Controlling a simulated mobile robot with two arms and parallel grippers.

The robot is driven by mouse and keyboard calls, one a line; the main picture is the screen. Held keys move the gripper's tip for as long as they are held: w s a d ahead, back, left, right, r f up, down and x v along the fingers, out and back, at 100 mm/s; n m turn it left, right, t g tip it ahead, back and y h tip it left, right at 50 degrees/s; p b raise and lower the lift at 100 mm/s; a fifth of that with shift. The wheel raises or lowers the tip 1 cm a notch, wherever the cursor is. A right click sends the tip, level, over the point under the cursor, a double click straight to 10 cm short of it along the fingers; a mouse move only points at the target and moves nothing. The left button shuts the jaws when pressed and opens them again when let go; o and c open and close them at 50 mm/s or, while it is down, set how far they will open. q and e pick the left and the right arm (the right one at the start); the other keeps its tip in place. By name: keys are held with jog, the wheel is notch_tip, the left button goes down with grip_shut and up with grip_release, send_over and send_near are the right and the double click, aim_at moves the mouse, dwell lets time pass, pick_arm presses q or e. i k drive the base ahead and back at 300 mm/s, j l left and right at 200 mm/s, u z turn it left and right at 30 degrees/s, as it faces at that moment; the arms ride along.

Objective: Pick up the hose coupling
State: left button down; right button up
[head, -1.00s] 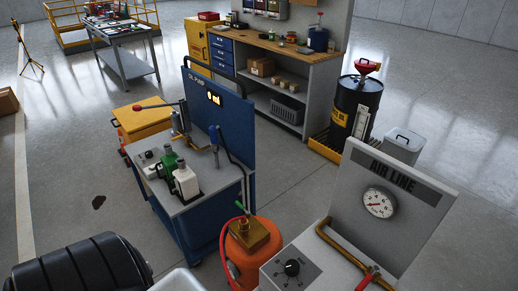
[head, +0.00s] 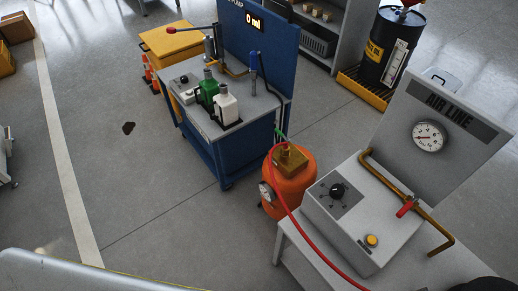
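I cannot make out a separate hose coupling. A red hose (head: 297,217) runs from the top of the orange tank (head: 290,185) down past the front of the air line bench and out at the bottom edge. A brass fitting block (head: 290,158) and a green lever (head: 281,135) sit on top of the tank. The hose's far end is out of view. Neither of my grippers is in view.
The grey AIR LINE unit (head: 345,228) has a gauge (head: 429,137), brass pipe (head: 436,232) and red valve handle (head: 405,208). The blue pump cart (head: 243,150) carries green and white bottles. A dark spot (head: 128,128) marks the otherwise open floor at left. A pale edge (head: 70,275) crosses bottom left.

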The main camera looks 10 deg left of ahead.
aim_at(285, 150)
jog(key=z, duration=1.55)
jog(key=j, duration=0.7)
jog(key=i+z, duration=0.05)
jog(key=i, duration=0.05)
